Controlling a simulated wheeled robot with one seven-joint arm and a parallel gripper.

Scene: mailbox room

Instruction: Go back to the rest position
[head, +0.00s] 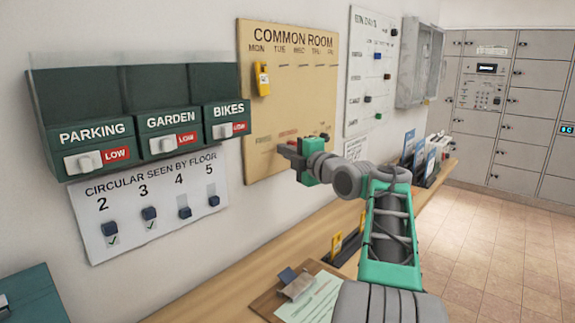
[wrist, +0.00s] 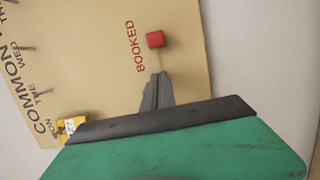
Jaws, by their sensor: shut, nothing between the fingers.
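My gripper (head: 285,147) is at the lower part of the tan COMMON ROOM board (head: 290,90) in the head view. In the wrist view my gripper (wrist: 161,76) has its fingers together and empty, pointing toward a red block (wrist: 155,39) beside the word BOOKED. Whether the fingertips touch the board cannot be told. A yellow tag (head: 262,79) hangs under MON at the board's upper left; it also shows in the wrist view (wrist: 72,127), partly hidden by my gripper.
Green PARKING, GARDEN and BIKES boxes (head: 145,122) and a floor sheet with sliders (head: 150,205) are on the wall at left. A wooden shelf (head: 225,275) with a clipboard (head: 268,300) runs below. Grey lockers (head: 520,100) stand at back right. The tiled floor (head: 490,250) is clear.

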